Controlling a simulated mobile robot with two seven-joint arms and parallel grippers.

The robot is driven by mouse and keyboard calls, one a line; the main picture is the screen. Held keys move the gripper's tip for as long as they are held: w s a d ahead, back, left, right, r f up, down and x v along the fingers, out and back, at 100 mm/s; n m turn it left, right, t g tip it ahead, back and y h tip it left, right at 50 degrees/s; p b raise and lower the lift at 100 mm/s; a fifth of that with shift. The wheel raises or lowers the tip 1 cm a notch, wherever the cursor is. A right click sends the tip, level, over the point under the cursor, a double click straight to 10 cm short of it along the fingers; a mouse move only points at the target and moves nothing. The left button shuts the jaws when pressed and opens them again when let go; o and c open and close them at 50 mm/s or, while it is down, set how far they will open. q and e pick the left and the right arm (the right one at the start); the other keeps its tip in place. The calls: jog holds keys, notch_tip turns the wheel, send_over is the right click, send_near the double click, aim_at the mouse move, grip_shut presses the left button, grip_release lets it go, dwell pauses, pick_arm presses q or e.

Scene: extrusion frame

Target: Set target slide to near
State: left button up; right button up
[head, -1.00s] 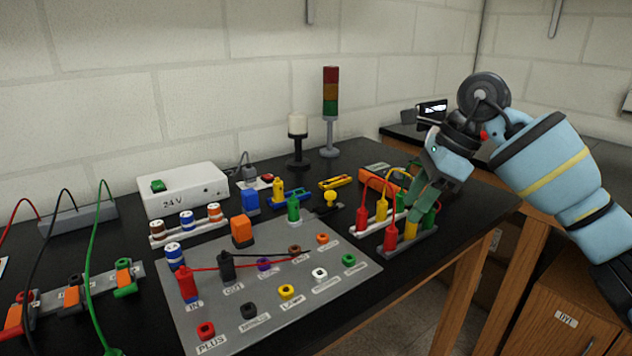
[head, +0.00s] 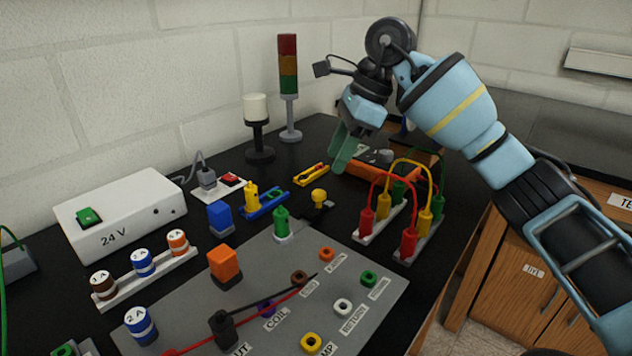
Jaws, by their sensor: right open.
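No label in the head view marks the target slide. Two small track-like pieces lie on the black bench: a blue one (head: 266,203) with an upright yellow peg (head: 252,194) at its left end, and a short yellow one (head: 312,174) behind it. I cannot tell which is the target slide. My right gripper (head: 344,158) has green fingers, points down and is open and empty. It hangs right of the yellow track, by the left end of an orange device (head: 366,163). My left gripper is out of view.
A black piece with a yellow knob (head: 319,197) stands in front. Red and yellow leads (head: 383,176) arch over plug blocks at right. A stack light (head: 288,75) and a white-topped lamp (head: 257,115) stand behind. A grey socket panel (head: 375,285) fills the front.

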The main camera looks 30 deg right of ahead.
aim_at(319, 192)
jog(key=shift+b+x, duration=0.3)
jog(key=shift+x, duration=3.6)
jog(key=shift+c, duration=0.3)
grip_shut()
